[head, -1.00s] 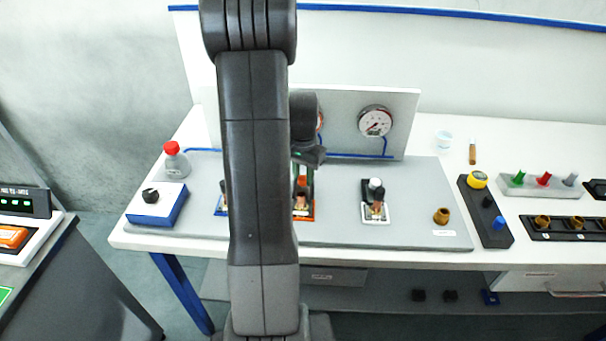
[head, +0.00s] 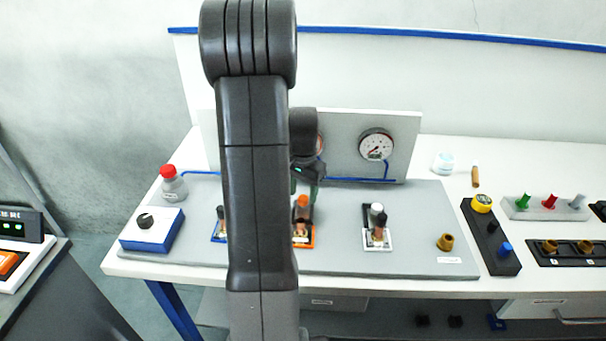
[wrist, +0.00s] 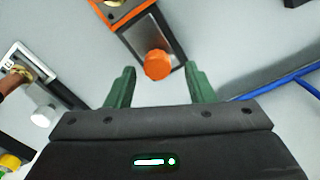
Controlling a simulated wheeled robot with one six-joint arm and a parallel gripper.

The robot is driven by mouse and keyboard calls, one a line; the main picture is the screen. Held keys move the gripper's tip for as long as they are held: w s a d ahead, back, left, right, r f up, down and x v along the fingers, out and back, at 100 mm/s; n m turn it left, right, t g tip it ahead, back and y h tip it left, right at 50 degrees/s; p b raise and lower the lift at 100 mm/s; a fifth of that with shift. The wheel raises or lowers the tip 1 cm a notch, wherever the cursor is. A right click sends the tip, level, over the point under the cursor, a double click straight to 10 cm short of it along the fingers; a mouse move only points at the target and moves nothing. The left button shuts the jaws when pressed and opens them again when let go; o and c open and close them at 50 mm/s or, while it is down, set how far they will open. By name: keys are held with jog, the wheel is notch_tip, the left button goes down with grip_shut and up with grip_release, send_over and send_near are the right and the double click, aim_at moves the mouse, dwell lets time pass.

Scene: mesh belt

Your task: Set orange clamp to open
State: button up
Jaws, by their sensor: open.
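The orange clamp (head: 303,238) stands on the grey board, partly hidden behind my arm in the head view. Its orange-tipped handle (head: 302,202) stands up from the base. In the wrist view its orange knob (wrist: 157,65) shows near the fingertips, over a dark plate with an orange edge (wrist: 126,30). My gripper (wrist: 160,70) is open, with one green finger on each side of the knob and gaps between. It holds nothing. In the head view my gripper (head: 309,178) is just behind and above the handle. I cannot tell whether a finger touches it.
A white clamp (head: 377,237) stands to the right, and a blue-based clamp (head: 219,230) to the left, partly hidden by my arm. Behind is an upright panel with a gauge (head: 376,145) and blue tubing. A blue box with a black knob (head: 151,230) is at the left.

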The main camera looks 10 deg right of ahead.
aim_at(303, 196)
notch_tip(303, 196, up, 13)
jog(key=b, duration=0.1)
jog(key=shift+f, duration=0.1)
dwell(0.4)
notch_tip(303, 196, down, 14)
jog(key=shift+r+p, duration=0.15)
jog(key=shift+p, duration=0.5)
jog(key=shift+s+a+r, duration=0.1)
jog(key=shift+s+a, duration=0.15)
jog(key=shift+s, duration=0.5)
jog(key=shift+w+d, duration=0.1)
jog(key=shift+w, duration=0.1)
